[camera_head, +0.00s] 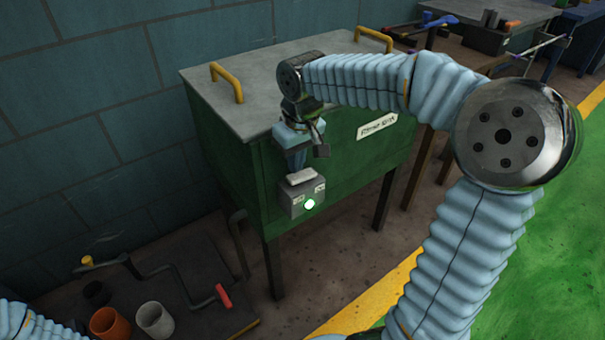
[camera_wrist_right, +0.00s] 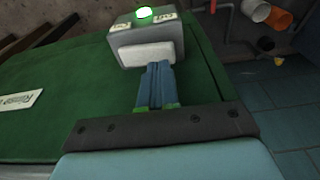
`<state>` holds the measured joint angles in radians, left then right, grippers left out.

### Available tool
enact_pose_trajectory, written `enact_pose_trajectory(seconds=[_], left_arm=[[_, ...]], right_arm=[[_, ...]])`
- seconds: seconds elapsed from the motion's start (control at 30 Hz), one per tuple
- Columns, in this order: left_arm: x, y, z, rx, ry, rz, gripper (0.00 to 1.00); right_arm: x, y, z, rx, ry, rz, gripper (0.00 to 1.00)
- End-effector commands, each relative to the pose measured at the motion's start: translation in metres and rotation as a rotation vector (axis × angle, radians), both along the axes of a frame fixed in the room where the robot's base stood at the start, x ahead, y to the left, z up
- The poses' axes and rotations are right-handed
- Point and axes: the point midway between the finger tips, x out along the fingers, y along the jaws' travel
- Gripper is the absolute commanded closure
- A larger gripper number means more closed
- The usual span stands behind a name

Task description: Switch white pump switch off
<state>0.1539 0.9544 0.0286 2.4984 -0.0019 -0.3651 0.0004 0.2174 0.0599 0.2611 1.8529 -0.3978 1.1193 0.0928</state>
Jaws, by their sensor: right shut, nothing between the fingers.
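The white pump switch (camera_head: 300,177) is a pale block on top of a small grey box (camera_head: 295,202) on the front of a green tank. It also shows in the right wrist view (camera_wrist_right: 146,54), on the side of the box facing my fingers. A green lamp (camera_head: 309,204) is lit on the box, between two small labels too small to read. My right gripper (camera_head: 297,167) is shut and empty, pointing down just above the white switch. In the right wrist view its fingertips (camera_wrist_right: 158,67) are at the switch's edge; I cannot tell whether they touch. My left gripper is out of view.
The green tank (camera_head: 240,160) has a grey lid with yellow handles (camera_head: 227,82). A dark board (camera_head: 185,275) with a crank, an orange cup (camera_head: 110,322) and a grey cup (camera_head: 154,319) lies at lower left. A workbench (camera_head: 490,15) stands at the back right. Open floor lies right.

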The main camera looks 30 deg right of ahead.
Motion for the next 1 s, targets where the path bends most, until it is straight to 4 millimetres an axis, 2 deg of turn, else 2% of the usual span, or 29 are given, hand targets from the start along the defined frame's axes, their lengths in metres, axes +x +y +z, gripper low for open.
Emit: enact_pose_trajectory(seconds=[0.67, 0.83, 1.0], left_arm=[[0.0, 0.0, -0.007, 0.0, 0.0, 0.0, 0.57], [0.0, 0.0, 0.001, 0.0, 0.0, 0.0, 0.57], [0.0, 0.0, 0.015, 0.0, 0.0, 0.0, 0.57]], right_arm=[[0.0, 0.0, -0.009, 0.0, 0.002, 0.0, 1.0], [0.0, 0.0, -0.001, 0.0, 0.002, 0.001, 1.0], [0.0, 0.0, 0.016, 0.0, 0.001, 0.001, 1.0]])
